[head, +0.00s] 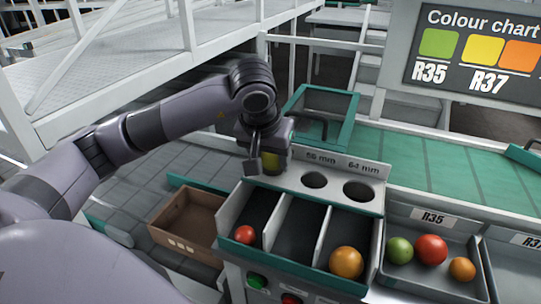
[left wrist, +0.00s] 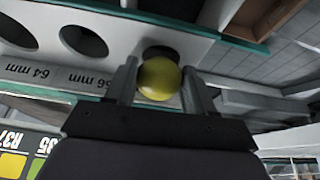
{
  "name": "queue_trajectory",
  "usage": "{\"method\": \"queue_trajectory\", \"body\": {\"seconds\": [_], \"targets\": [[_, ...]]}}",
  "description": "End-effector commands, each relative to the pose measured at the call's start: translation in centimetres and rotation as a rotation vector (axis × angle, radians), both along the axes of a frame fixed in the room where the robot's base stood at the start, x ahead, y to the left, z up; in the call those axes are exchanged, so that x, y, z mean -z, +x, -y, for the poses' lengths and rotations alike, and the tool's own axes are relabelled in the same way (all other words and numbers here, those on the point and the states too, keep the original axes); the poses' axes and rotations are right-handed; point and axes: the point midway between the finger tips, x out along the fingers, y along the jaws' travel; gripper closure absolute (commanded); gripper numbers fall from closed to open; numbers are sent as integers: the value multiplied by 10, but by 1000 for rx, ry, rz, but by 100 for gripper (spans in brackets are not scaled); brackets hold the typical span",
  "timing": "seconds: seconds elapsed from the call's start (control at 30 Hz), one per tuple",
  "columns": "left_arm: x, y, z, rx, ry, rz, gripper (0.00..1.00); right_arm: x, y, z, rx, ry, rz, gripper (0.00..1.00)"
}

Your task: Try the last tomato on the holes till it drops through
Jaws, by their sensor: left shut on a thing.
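My left gripper (head: 266,158) is shut on a yellow tomato (head: 271,161). In the left wrist view the tomato (left wrist: 159,78) sits between the two fingers (left wrist: 160,88). It is at the left end of the grey hole plate (head: 336,173), by a third hole (left wrist: 160,52) that it partly hides. Whether it touches the plate I cannot tell. The 56 mm hole (head: 314,180) and the 64 mm hole (head: 358,191) are empty to its right. Below the plate, a red tomato (head: 244,235) lies in the left bin and an orange tomato (head: 346,262) in the right bin. My right gripper is out of view.
The middle bin (head: 298,232) is empty. A grey R35 tray (head: 413,283) at right holds green, red and orange tomatoes. A brown box (head: 188,222) stands left of the bins. A green-rimmed container (head: 348,127) and green belt (head: 440,165) lie behind. A colour chart (head: 475,55) stands upper right.

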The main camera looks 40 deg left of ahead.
Motion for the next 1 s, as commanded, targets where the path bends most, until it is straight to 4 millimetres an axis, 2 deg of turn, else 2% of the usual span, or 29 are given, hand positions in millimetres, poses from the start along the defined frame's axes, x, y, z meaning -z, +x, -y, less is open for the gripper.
{"method": "queue_trajectory", "body": {"seconds": [0.4, 0.43, 0.5, 1.0], "targets": [[-1, -1, 0, 0, -1, 1, 61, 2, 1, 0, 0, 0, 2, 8], [-1, -1, 0, 0, 0, 1, 37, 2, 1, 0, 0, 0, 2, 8], [0, -1, 0, 0, 0, 1, 17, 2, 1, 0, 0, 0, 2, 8], [0, -1, 0, 0, 0, 0, 17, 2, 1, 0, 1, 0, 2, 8]]}}
